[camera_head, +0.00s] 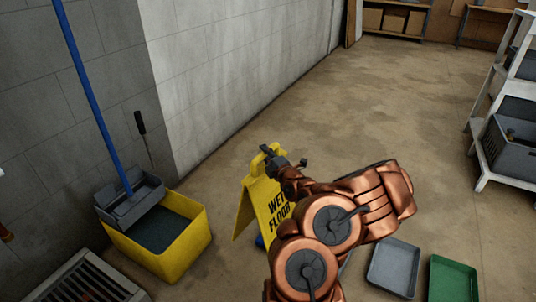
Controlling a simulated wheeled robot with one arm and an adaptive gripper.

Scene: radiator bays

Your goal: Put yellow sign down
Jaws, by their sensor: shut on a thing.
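The yellow sign (252,205) is a folding A-frame board with the words WET FLOOR, in the middle of the head view. My gripper (272,152) is shut on the sign's top edge, by its handle. The sign is close to upright, with its two panels a little apart at the bottom. My copper arm covers its lower right part. I cannot tell whether its feet touch the floor.
A yellow mop bucket (183,240) with a grey wringer (130,200) and a blue-handled mop (90,90) stands left, by the wall. A grey tray (394,266) and a green tray (454,278) lie lower right. A shelf (497,120) with crates stands right. Floor behind the sign is clear.

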